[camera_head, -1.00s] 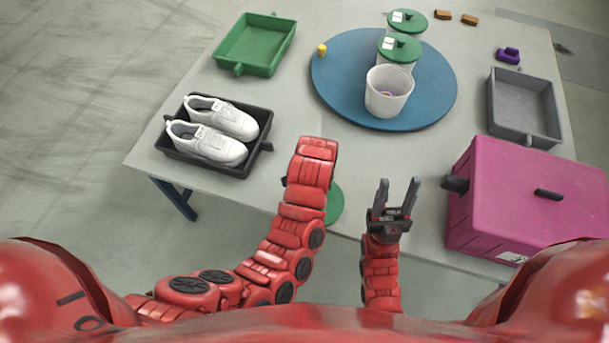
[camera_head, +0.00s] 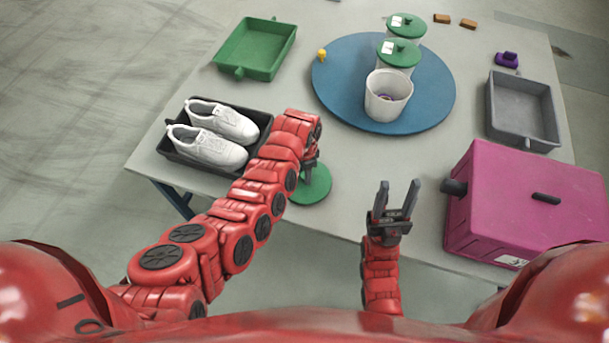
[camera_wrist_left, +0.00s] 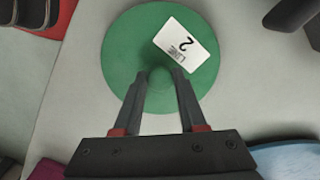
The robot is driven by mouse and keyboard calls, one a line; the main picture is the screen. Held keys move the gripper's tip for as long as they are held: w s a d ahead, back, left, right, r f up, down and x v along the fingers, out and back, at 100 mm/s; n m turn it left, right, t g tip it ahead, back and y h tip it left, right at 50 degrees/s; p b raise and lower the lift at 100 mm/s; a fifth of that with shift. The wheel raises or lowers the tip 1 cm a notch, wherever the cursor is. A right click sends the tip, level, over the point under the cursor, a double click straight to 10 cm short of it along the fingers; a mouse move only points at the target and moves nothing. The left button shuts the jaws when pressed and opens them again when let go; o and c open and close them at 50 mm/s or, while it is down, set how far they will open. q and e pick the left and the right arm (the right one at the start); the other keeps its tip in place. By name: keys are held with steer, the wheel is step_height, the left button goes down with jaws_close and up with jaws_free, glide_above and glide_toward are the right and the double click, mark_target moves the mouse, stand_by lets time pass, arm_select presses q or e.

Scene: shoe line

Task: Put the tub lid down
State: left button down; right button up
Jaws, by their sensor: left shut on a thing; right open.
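The tub lid is a round green disc (camera_head: 313,186) with a white label marked "LINE 2" in the left wrist view (camera_wrist_left: 120,55). My left gripper (camera_head: 310,165) is shut on the lid's knob, and in the wrist view its fingers (camera_wrist_left: 160,90) stand either side of the knob. The lid is close over the table near its front edge; I cannot tell if it touches. The open white tub (camera_head: 387,103) stands on the blue round mat with small items inside. My right gripper (camera_head: 396,208) is open and empty at the table's front edge.
A black tray (camera_head: 180,154) with white shoes is left of the lid. The blue mat (camera_head: 336,85) holds two green-lidded tubs (camera_head: 398,54). A magenta box (camera_head: 520,210) and grey tray (camera_head: 520,140) are at right, a green tray (camera_head: 255,48) at back left.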

arm_select(q)
steer(key=shift+f, duration=1.1)
steer(key=shift+f, duration=0.15)
steer(key=shift+c, duration=2.3)
jaws_free()
